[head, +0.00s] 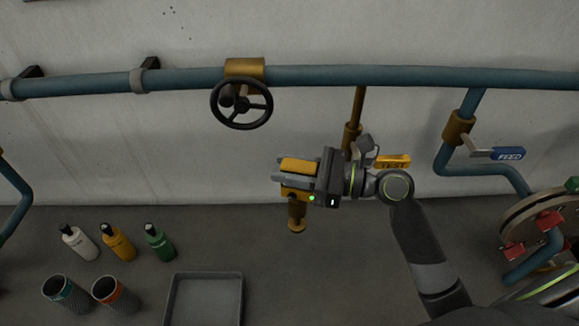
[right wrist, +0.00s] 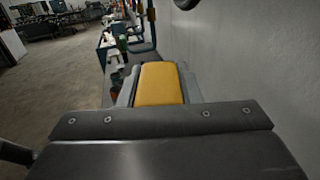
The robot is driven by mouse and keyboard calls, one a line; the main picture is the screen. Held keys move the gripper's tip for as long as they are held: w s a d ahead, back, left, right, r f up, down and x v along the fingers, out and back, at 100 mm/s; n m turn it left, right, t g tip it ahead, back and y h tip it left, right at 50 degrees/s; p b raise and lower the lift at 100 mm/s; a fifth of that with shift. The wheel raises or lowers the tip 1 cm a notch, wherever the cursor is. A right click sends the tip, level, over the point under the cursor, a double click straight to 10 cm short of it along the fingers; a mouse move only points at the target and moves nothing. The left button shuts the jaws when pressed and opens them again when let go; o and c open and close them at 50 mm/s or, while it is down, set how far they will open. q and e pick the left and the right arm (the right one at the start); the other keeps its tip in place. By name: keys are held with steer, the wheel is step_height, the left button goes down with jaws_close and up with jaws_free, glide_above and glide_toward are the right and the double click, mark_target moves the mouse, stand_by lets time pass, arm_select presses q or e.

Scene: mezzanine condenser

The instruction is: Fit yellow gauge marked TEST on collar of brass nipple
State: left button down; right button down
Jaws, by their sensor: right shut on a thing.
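My right gripper (head: 290,179) is shut on a yellow block-shaped body (head: 300,165), which I take for the gauge. A brass stem (head: 296,212) with a flared end points down below it. No marking shows on the held body. In the right wrist view its yellow face (right wrist: 160,85) sits between the fingers. The brass nipple (head: 358,105) drops from the blue pipe, right of and behind the gripper, apart from the held thing. Its collar (head: 352,133) is partly hidden by my wrist. A yellow lever marked TEST (head: 394,161) shows beside it. My left gripper is out of view.
The blue pipe (head: 420,76) runs along the wall, with a black handwheel (head: 241,104). A blue FEED lever (head: 507,153) is at right. Bottles (head: 118,243), cups (head: 116,295) and a grey tray (head: 204,275) lie lower left. The wall area left of the gripper is clear.

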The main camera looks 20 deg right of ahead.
mark_target(297, 208)
steer(key=shift+r, duration=0.15)
steer(key=shift+p, duration=0.4)
steer(key=shift+p, duration=0.4)
stand_by(0.5)
steer(key=shift+f+b, duration=1.3)
steer(key=shift+f, duration=1.1)
steer(key=c, duration=1)
jaws_free()
steer(key=shift+o, duration=0.2)
